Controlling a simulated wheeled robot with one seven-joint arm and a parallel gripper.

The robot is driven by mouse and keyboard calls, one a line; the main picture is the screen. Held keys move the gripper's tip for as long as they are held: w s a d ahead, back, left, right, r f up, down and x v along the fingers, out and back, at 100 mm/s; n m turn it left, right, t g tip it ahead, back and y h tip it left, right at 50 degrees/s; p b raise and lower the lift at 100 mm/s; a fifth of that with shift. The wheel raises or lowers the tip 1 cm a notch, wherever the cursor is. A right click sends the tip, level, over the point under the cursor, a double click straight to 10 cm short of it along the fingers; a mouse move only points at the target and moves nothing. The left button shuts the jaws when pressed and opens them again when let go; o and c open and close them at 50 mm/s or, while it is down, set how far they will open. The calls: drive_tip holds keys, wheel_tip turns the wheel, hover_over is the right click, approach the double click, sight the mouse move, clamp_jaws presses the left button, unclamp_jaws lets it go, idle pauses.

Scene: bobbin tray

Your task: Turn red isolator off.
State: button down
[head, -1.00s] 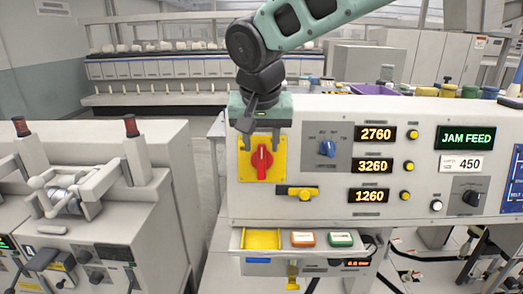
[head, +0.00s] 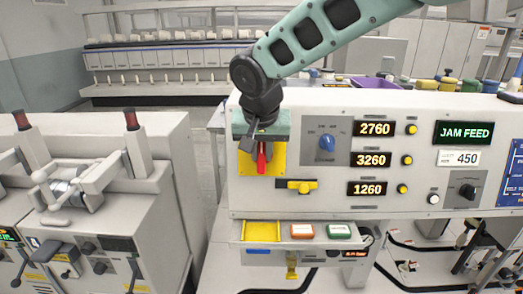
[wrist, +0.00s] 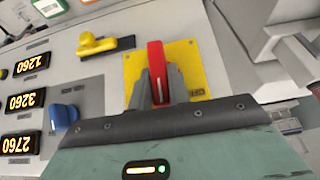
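The red isolator is a red handle (head: 262,163) on a yellow square plate (head: 278,160) at the left end of the white panel. In the head view the handle stands about upright. My gripper (head: 261,152) is in front of the plate and covers its upper part. In the wrist view the red handle (wrist: 156,70) sits between the two grey fingers of my gripper (wrist: 159,88). The fingers are drawn in close on both sides of it and appear to touch it. The yellow plate (wrist: 180,63) shows behind.
A yellow switch (head: 298,186) is just below right of the plate, and a blue knob (head: 327,143) is to the right. Below are an open yellow compartment (head: 262,231), an orange button (head: 302,231) and a green button (head: 339,231). A "JAM FEED" display (head: 463,132) is lit.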

drive_tip(key=shift+a, duration=0.1)
drive_tip(key=n+h, duration=0.1)
drive_tip(key=h+p, duration=0.1)
drive_tip(key=h, duration=0.1)
drive_tip(key=shift+a+n, duration=0.25)
drive_tip(key=shift+n, duration=0.15)
drive_tip(key=shift+s+a+f+n+t+h+b, duration=0.2)
drive_tip(key=shift+n+t+h, duration=0.55)
drive_tip(key=shift+n+h, duration=0.75)
drive_tip(key=shift+w+a+f+n+t+h+b, duration=0.1)
drive_tip(key=shift+f+n+t+h+b, duration=0.25)
drive_tip(key=shift+n+t+h, duration=1.05)
drive_tip(key=shift+s+a+f+n+t+h+b, duration=0.2)
drive_tip(key=shift+n+h, duration=0.6)
drive_tip(key=shift+h, duration=1.4)
drive_tip(key=shift+w, duration=0.15)
drive_tip(key=c, duration=1.3)
unclamp_jaws()
